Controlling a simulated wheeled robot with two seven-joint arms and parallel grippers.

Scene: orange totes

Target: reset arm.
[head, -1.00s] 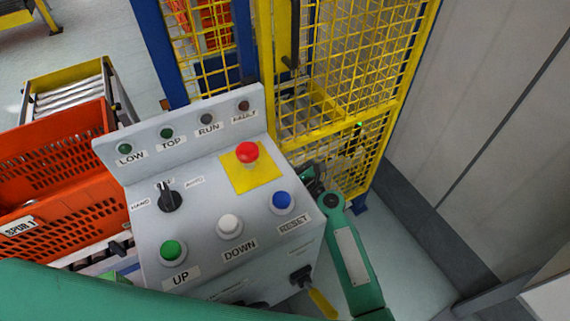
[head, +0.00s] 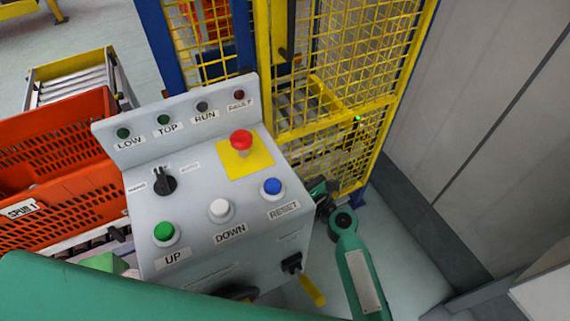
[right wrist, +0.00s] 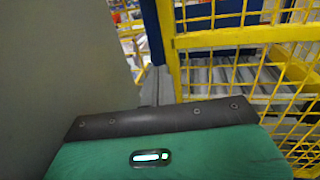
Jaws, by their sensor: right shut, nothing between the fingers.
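My right arm (head: 357,270) stands at the right of the grey control box. Its dark hand end shows only partly beside the box's right edge. In the right wrist view my right gripper (right wrist: 157,86) shows as narrow grey fingers beyond the dark edge of my green hand; they are shut with nothing between them. A large green link of my left arm (head: 120,292) crosses the bottom left of the head view; my left gripper is out of view.
The control box (head: 205,258) carries a red mushroom button (head: 241,141), a blue button (head: 273,187), a white button (head: 220,209), a green button (head: 164,231) and a black selector (head: 164,181). A yellow mesh fence (head: 395,75) stands behind. An orange tote (head: 60,140) sits left. Floor at right is clear.

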